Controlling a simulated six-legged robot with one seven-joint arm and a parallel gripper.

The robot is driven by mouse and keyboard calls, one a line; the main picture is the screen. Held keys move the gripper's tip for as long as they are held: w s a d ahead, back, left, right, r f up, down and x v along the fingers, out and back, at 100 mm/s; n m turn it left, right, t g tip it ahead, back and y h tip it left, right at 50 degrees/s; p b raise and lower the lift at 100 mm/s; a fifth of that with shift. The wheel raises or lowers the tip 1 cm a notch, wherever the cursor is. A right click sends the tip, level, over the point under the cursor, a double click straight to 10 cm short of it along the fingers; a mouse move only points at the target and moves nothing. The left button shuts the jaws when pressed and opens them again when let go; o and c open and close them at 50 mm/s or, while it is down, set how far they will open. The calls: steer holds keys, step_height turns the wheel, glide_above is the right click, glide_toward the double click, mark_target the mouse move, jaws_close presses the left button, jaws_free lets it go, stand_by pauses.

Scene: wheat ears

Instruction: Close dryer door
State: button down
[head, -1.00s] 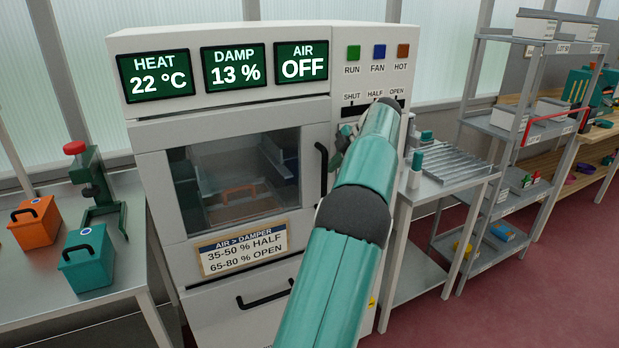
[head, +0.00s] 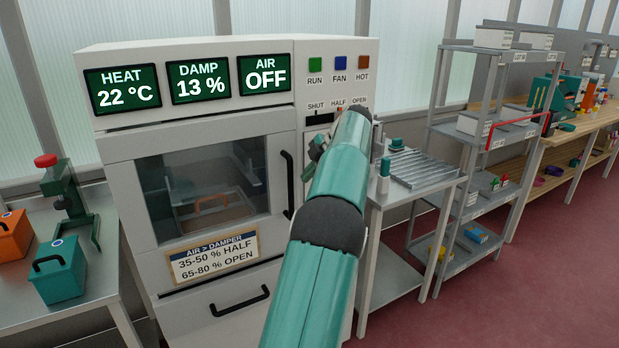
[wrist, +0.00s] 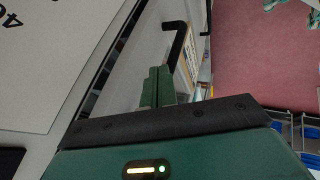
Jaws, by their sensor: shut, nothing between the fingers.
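The dryer door (head: 125,190) is a light grey panel with a window (head: 200,185) and a black vertical handle (head: 288,185) at its right edge. It looks flush or nearly so with the dryer front; a dark gap shows along its top, and I cannot tell if it is fully shut. My gripper (head: 312,160) is just right of the handle's upper end, in front of the control panel, partly hidden by my teal arm. In the wrist view its green fingers (wrist: 157,86) are together and empty, and the black handle (wrist: 176,42) stands just beyond their tips.
A drawer with a black handle (head: 240,301) is below the door. Left stands a table with a teal box (head: 58,275) and an orange box (head: 12,238). Right are a rack table (head: 415,178) and a shelf unit (head: 500,115). Red floor (head: 540,280) is free at right.

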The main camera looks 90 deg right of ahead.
steer(key=v, duration=0.9)
steer(key=shift+a, duration=0.2)
